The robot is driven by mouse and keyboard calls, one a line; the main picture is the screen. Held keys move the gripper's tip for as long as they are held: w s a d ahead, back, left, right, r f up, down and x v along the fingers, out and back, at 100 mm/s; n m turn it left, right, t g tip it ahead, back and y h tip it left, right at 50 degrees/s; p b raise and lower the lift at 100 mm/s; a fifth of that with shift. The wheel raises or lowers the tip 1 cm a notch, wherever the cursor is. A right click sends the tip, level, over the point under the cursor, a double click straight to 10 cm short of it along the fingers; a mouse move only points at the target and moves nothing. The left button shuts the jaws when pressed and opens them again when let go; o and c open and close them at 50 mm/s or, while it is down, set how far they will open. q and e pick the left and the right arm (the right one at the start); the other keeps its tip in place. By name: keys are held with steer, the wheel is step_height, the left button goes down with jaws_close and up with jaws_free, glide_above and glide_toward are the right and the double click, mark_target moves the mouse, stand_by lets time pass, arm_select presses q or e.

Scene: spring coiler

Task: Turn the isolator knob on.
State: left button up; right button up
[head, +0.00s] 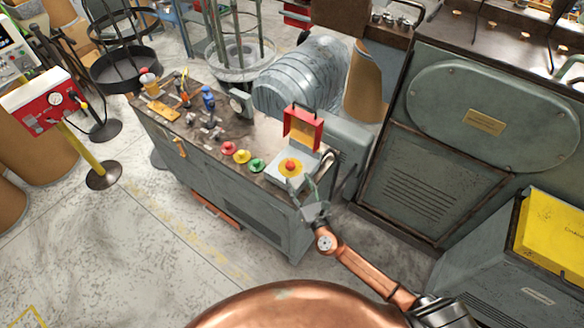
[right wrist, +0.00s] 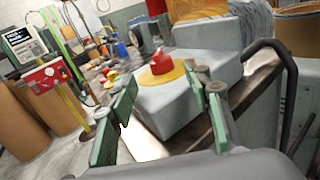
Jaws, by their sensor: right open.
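The isolator knob (head: 290,166) is red and sits on a round yellow plate on top of a light grey box (head: 278,177), at the right end of the workbench. In the right wrist view the red knob (right wrist: 161,62) stands on its yellow plate beyond the fingertips. My right gripper (head: 309,181) is open, with its fingers at the near right side of the box. In the right wrist view the green-padded fingers (right wrist: 162,92) are apart with nothing between them, short of the knob. My left gripper is out of view.
A raised red panel with a yellow face (head: 303,128) stands behind the knob. Red, yellow and green buttons (head: 242,156) line the bench's front edge to the left. A dark bent bar (right wrist: 285,75) rises right of the fingers. The floor in front is clear.

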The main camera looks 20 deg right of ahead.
mark_target(292, 168)
steer(key=w, duration=0.7)
steer(key=shift+w+a, duration=0.2)
steer(key=shift+a, duration=0.05)
steer(key=c, duration=1.2)
